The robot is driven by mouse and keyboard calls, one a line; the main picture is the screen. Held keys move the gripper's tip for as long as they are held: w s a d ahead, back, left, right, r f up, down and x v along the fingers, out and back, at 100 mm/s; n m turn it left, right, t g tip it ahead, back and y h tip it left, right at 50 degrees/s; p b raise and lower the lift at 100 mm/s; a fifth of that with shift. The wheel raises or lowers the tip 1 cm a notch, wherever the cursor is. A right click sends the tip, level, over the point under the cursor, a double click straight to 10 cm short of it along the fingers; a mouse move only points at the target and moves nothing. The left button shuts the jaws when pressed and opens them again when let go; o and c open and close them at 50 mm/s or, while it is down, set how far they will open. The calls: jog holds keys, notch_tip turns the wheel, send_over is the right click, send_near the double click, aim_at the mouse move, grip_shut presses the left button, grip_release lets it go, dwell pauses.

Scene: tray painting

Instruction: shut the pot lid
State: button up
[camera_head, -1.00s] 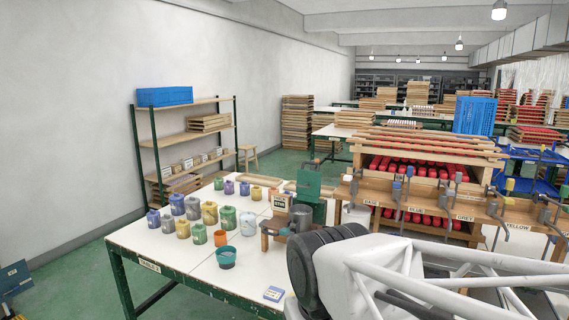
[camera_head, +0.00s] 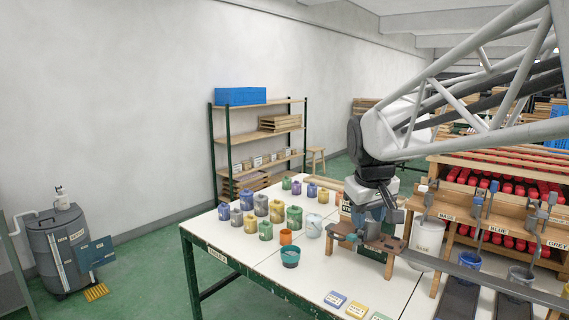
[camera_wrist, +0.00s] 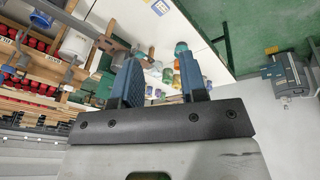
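Several small paint pots stand on the white table, among them a blue-grey one (camera_head: 223,211), a yellow one (camera_head: 276,211) and a green one (camera_head: 265,230). A teal pot (camera_head: 290,259) at the front shows an open top; a teal pot top also shows in the wrist view (camera_wrist: 181,48). I cannot tell which pot lid is meant or whether it is open. My gripper (camera_head: 372,222) is above the small wooden stand, to the right of the pots, and hides part of it. In the wrist view its two blue fingers (camera_wrist: 160,82) are apart with nothing between them.
The wooden stand (camera_head: 389,245) is close below my gripper. An orange cup (camera_head: 286,237) stands behind the teal pot. Small cards (camera_head: 357,309) lie at the front; the table left of them is clear.

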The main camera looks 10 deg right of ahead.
jog(key=w+d+r+n+h, duration=0.1)
jog(key=w+d, duration=0.5)
jog(key=w, duration=0.7)
jog(key=w+d+r+n, duration=0.2)
jog(key=w+d, duration=0.4)
jog(key=w, duration=0.7)
jog(key=w+d+r+n+h, duration=0.1)
jog(key=w+d, duration=0.5)
jog(key=w, duration=0.7)
jog(key=w+d+f+n, duration=0.2)
jog(key=w+d, duration=0.6)
jog(key=w, duration=0.4)
jog(key=shift+d+f+h, duration=0.2)
jog(key=shift+f+h, duration=0.1)
jog(key=shift+f, duration=0.45)
jog(key=x, duration=0.7)
jog(key=shift+w+f, duration=0.25)
jog(key=shift+f, duration=0.1)
jog(key=shift+d, duration=0.1)
grip_shut()
